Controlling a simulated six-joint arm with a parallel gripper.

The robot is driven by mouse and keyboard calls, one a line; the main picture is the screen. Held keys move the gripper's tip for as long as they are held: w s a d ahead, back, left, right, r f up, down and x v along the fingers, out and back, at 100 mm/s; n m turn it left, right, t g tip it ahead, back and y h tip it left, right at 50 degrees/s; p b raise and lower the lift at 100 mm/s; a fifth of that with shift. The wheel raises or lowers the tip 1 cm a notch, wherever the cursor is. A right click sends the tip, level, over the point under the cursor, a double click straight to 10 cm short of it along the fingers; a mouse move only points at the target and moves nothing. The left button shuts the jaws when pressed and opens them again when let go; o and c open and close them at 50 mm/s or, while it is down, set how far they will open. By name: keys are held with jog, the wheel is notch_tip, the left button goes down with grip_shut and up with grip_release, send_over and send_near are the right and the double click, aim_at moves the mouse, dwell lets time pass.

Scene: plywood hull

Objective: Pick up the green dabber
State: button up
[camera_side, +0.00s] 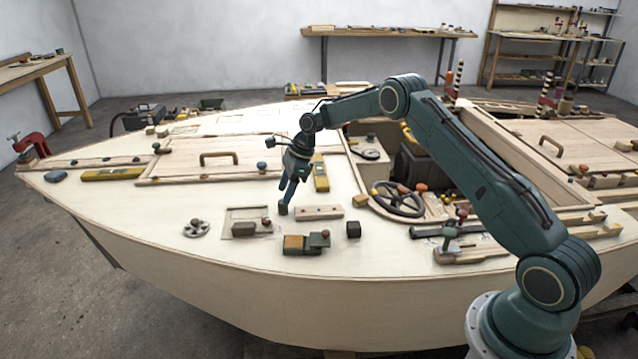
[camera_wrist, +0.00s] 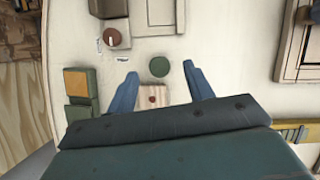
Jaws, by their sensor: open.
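The green dabber (camera_side: 283,209) is a small upright green piece on the pale plywood deck, below my gripper in the side view. In the wrist view the dabber (camera_wrist: 159,67) shows from above as a round dark green disc, slightly ahead of and between my blue fingers. My gripper (camera_side: 287,194) points down with its fingertips just above the dabber; in the wrist view the gripper (camera_wrist: 160,70) is open, with nothing between its fingers. I cannot tell the exact gap above the dabber.
A wooden block (camera_side: 320,212) lies just right of the dabber. A sander-like block (camera_side: 306,243), a dark cube (camera_side: 353,230) and a recessed plate (camera_side: 240,222) lie nearby. A yellow level (camera_side: 320,175) lies behind. The steering wheel (camera_side: 398,199) stands to the right.

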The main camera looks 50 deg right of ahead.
aim_at(281, 203)
jog(key=shift+f, duration=0.15)
jog(key=shift+x, duration=2.45)
jog(key=shift+s, duration=0.1)
jog(key=c, duration=1.1)
